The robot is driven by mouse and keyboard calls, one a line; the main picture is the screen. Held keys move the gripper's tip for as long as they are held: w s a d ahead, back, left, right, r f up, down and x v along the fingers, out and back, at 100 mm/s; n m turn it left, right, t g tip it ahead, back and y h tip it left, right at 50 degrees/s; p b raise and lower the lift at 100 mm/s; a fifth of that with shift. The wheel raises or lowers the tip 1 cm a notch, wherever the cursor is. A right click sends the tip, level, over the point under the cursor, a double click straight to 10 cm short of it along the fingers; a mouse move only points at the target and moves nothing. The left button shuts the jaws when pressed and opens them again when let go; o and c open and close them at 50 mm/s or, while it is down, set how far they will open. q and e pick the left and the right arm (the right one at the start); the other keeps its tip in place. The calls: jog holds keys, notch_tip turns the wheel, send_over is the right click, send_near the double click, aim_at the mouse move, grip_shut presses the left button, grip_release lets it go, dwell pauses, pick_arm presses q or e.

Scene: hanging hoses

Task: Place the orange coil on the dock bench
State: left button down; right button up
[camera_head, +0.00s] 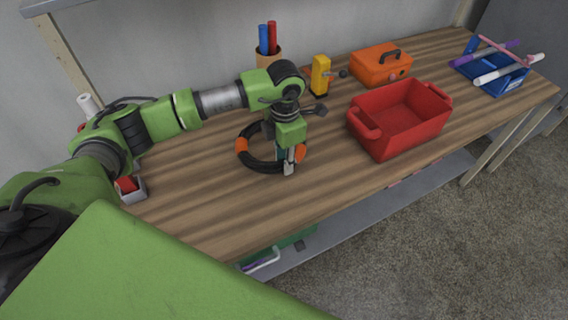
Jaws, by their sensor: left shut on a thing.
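The orange coil (241,147) is a ring of black hose with orange bands, in the head view on the left half of the wooden dock bench (215,200). It lies flat at the bench top; I cannot tell whether it rests on the wood or is held just above it. My left gripper (289,168) points down at the coil's right side and is shut on it, next to an orange band. The gripper and wrist hide part of the ring's right and far side. My right gripper is not in view.
A red bin (411,127) stands right of the coil. Behind are an orange toolbox (380,66), a yellow tool (320,76) and a cup (268,56) with markers. A blue rack (505,80) with tubes is far right. The bench's front left is clear.

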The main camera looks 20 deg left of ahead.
pick_arm(q)
notch_tip(320, 180, down, 3)
jog(key=shift+w+a+r+p, duration=0.1)
jog(key=shift+w+a+p, duration=0.05)
jog(key=shift+p, duration=0.65)
jog(key=shift+f, duration=0.35)
jog(key=c, duration=1.7)
grip_release()
jog(key=shift+r, duration=0.15)
notch_tip(320, 180, up, 10)
jog(key=b, duration=0.3)
jog(key=shift+r, duration=0.85)
